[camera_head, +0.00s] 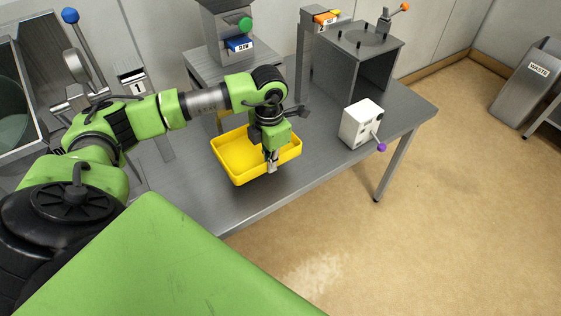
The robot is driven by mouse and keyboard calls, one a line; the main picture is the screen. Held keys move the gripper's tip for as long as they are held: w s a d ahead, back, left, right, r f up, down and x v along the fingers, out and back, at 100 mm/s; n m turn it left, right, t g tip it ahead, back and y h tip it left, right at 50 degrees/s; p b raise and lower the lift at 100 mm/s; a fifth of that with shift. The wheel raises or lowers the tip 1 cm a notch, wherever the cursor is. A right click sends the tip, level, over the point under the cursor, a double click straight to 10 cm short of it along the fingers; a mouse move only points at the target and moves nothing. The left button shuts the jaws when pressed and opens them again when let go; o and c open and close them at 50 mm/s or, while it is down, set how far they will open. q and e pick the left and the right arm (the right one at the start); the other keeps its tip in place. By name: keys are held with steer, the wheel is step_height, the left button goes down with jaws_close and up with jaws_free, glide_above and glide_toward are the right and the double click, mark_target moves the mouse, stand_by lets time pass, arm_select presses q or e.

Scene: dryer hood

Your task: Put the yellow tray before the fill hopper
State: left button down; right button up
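The yellow tray (236,150) is a shallow open box at the near edge of the grey metal table. My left gripper (272,162) points down at the tray's front wall, towards its right end. Its fingers look closed on that wall, though the far finger is mostly hidden. The tray looks empty where I can see in; my gripper and wrist cover part of its right side. I cannot tell whether its base touches the table. No label names the fill hopper. My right gripper is out of view.
On the grey table (190,190) stand a machine with a blue SLOW label (239,44), an open-fronted metal housing (352,80) and a white box with a purple-tipped lever (361,124). A WASTE bin (530,85) stands right. The table's front left is bare.

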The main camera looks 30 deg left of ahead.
arm_select(q)
steer(key=b, duration=0.4)
glide_above(281, 178)
steer(key=f, duration=0.5)
steer(key=shift+s+f, duration=0.2)
steer(key=shift+f, duration=0.1)
steer(key=f+b, duration=0.2)
steer(key=f, duration=0.1)
steer(key=shift+w+f, duration=0.2)
steer(key=shift+r, duration=0.1)
steer(key=c, duration=2.6)
jaws_free()
steer(key=shift+f, duration=0.2)
steer(key=shift+c, duration=0.2)
steer(key=o, duration=0.4)
steer(key=shift+c, duration=0.2)
steer(key=shift+r, duration=0.1)
